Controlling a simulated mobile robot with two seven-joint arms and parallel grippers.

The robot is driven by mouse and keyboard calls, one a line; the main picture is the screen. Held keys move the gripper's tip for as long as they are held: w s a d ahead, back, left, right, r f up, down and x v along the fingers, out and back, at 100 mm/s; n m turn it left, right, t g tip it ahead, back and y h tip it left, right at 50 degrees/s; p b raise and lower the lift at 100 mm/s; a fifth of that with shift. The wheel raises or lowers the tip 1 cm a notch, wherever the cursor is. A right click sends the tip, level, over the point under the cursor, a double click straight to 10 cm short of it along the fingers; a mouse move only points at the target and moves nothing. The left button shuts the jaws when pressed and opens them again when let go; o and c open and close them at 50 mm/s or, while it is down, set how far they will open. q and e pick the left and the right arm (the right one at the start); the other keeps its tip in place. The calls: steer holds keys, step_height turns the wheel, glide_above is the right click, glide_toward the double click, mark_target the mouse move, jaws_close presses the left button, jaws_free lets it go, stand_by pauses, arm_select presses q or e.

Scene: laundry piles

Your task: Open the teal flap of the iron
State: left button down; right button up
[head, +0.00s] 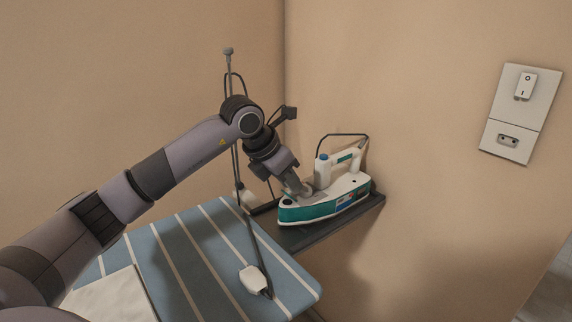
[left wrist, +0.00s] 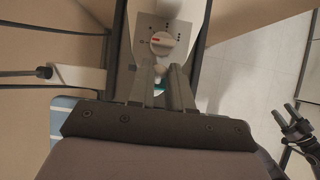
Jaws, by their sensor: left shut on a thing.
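The white and teal iron (head: 322,205) rests on a dark shelf at the end of the ironing board. My left gripper (head: 302,191) reaches down to the top of its front part. The iron's dial (left wrist: 161,43) with a red mark lies just beyond the fingertips. My right gripper (left wrist: 289,113) shows small at the right of the left wrist view, its fingers apart and empty, away from the iron.
The blue striped ironing board (head: 190,255) carries a white block (head: 253,279) and a pale cloth (head: 112,297). The dark shelf (head: 305,237) holds the iron close to the wall. A thin pole (head: 232,120) stands behind my left arm. A switch plate (head: 521,112) is on the right wall.

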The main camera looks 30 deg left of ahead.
arm_select(q)
steer(key=shift+w+d+r+g+p, duration=0.25)
steer(key=shift+r+g+p, duration=0.35)
steer(key=shift+p, duration=0.65)
steer(key=g+p, duration=0.1)
steer(key=w+g+y+p, duration=0.1)
steer(key=p, duration=0.1)
steer(key=shift+f, duration=0.25)
steer(key=shift+w+f+g+p, duration=0.25)
steer(key=shift+g+p, duration=0.25)
steer(key=shift+p, duration=0.1)
steer(key=c, duration=1.1)
jaws_free()
steer(key=shift+d, duration=0.1)
steer(key=r, duration=0.4)
steer(key=s+r+b, duration=0.1)
steer(key=r, duration=0.2)
steer(key=shift+s+a, duration=0.1)
steer(key=shift+a, duration=0.1)
